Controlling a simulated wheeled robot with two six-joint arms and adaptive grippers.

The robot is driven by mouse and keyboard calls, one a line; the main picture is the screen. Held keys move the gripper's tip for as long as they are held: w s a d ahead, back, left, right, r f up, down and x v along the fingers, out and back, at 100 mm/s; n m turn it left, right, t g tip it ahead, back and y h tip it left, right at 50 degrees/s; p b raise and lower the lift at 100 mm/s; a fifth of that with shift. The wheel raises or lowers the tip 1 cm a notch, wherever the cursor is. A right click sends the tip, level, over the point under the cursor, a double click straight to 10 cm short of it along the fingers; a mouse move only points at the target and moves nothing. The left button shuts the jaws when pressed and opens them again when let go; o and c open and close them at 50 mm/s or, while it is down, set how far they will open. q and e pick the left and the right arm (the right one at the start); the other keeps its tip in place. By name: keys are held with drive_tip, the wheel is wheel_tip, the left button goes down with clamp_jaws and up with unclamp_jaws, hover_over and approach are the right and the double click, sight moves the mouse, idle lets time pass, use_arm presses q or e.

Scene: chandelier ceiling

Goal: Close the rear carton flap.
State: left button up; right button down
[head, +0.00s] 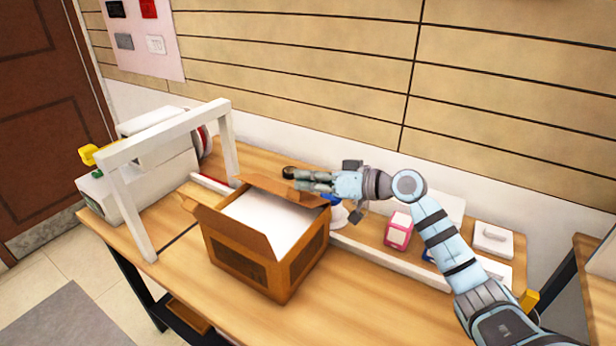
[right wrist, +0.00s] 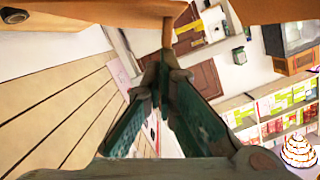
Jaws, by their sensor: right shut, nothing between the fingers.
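The brown carton (head: 262,268) stands on the wooden table with white contents (head: 262,218) inside. Its rear flap (head: 270,187) is a brown strip along the back edge, partly hidden by my right gripper. Another flap (head: 228,226) stands up along the carton's left-front side. My right gripper (head: 292,173) reaches in from the right, level, with its fingers shut and empty at the rear flap; I cannot tell whether they touch it. In the right wrist view the fingertips (right wrist: 166,62) are together, close to a brown panel along the top edge. My left gripper is not in view.
A white arch frame (head: 172,130) stands left of the carton, with a white machine (head: 150,170) behind it. The table front right of the carton is clear.

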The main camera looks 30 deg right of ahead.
sight(288, 199)
drive_tip(key=shift+a, duration=0.1)
drive_tip(key=shift+s+a+f+n+h+b, duration=0.3)
drive_tip(key=shift+s+a+f+n+b, duration=0.1)
drive_tip(key=shift+a+f+n, duration=0.25)
drive_tip(key=shift+s+a+f+n+t+h+b, duration=0.25)
drive_tip(key=shift+a+f+n+b, duration=0.1)
drive_tip(key=shift+f+n, duration=0.25)
drive_tip(key=shift+s+a+f+n+t+h+b, duration=0.15)
drive_tip(key=shift+s+a+f+n+b, duration=0.15)
drive_tip(key=shift+f+n, duration=0.3)
drive_tip(key=shift+r, duration=0.1)
drive_tip(key=r+p, duration=0.4)
drive_tip(key=shift+s+d+r, duration=0.25)
drive_tip(key=shift+r, duration=0.1)
drive_tip(key=v, duration=0.9)
drive_tip(key=shift+f+p, duration=0.25)
drive_tip(key=shift+p, duration=0.2)
